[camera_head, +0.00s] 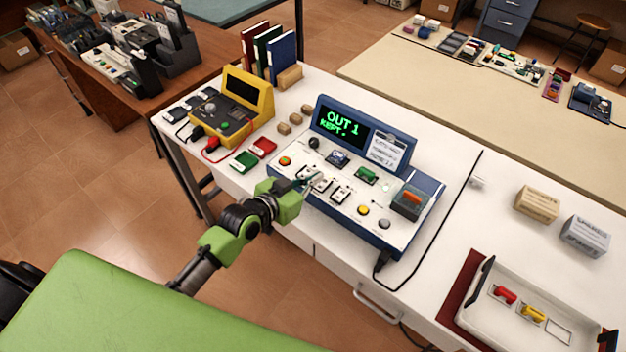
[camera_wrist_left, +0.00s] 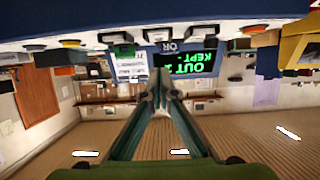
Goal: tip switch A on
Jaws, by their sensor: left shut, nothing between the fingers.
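The blue and white control console (camera_head: 285,176) stands on the white bench. Its row of three switches includes a left one (camera_head: 303,172), a middle one (camera_head: 321,185) and a right one (camera_head: 341,195); their letters are too small to read, so I cannot tell which is A. The display (camera_head: 342,126) reads "OUT 1 KEPT". My left gripper (camera_head: 312,182) is shut and empty, its tips close over the left and middle switches; contact is unclear. The left wrist view is upside down and shows the shut fingertips (camera_wrist_left: 160,78) near the switch row (camera_wrist_left: 157,36). My right gripper is out of view.
A white tray (camera_head: 477,297) and two small boxes (camera_head: 537,204) are farther right.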

